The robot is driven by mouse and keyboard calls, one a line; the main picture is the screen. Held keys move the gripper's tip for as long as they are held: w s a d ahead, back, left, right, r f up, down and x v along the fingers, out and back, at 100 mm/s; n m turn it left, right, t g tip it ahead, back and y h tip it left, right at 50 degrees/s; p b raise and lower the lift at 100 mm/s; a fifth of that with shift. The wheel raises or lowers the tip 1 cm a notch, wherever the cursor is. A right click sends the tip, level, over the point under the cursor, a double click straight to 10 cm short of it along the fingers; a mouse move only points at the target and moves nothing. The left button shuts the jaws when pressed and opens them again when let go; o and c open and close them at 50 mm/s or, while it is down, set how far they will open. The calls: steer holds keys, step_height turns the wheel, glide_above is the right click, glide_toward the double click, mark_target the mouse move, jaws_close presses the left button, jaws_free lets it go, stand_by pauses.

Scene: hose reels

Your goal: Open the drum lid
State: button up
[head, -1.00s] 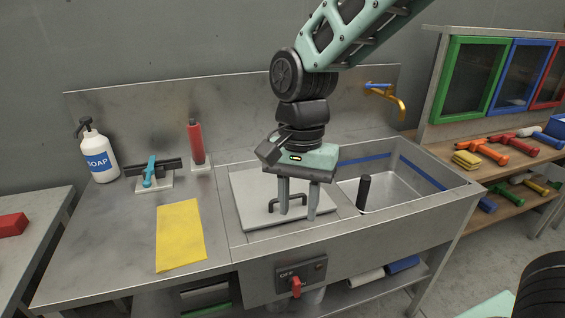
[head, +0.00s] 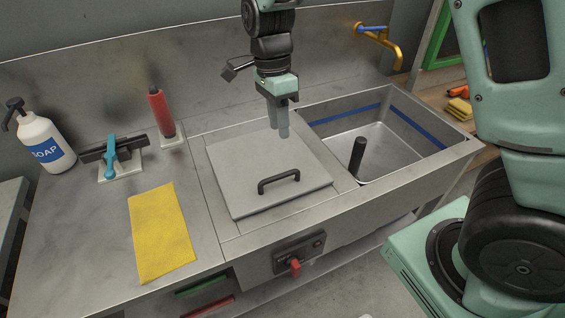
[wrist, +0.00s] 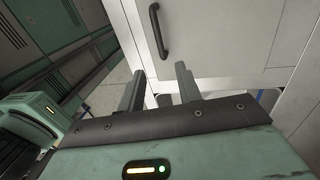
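The drum lid (head: 245,165) is a flat grey square plate lying closed, flush over its opening in the steel counter. Its black bar handle (head: 279,180) stands near the front edge. The lid (wrist: 225,40) and handle (wrist: 159,30) also show in the wrist view. My gripper (head: 278,132) points down over the back right part of the lid, behind the handle and apart from it. Its two grey fingers (wrist: 160,88) are spread with nothing between them. I cannot tell exactly how high the tips are above the lid.
A sink (head: 385,145) with a black post (head: 357,155) is right of the lid. A gold tap (head: 385,48) is behind it. A switch box (head: 298,254) with a red knob is below the lid. A yellow cloth (head: 160,232), soap bottle (head: 45,145) and red cylinder (head: 160,112) stand left.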

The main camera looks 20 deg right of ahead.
mark_target(284, 173)
steer(key=f, duration=0.4)
steer(key=s+f, duration=0.1)
steer(key=f, duration=0.2)
steer(key=s+f, duration=0.1)
steer(key=f, duration=0.3)
steer(key=shift+s+f+p, duration=0.2)
steer(key=shift+f+p, duration=0.1)
jaws_close()
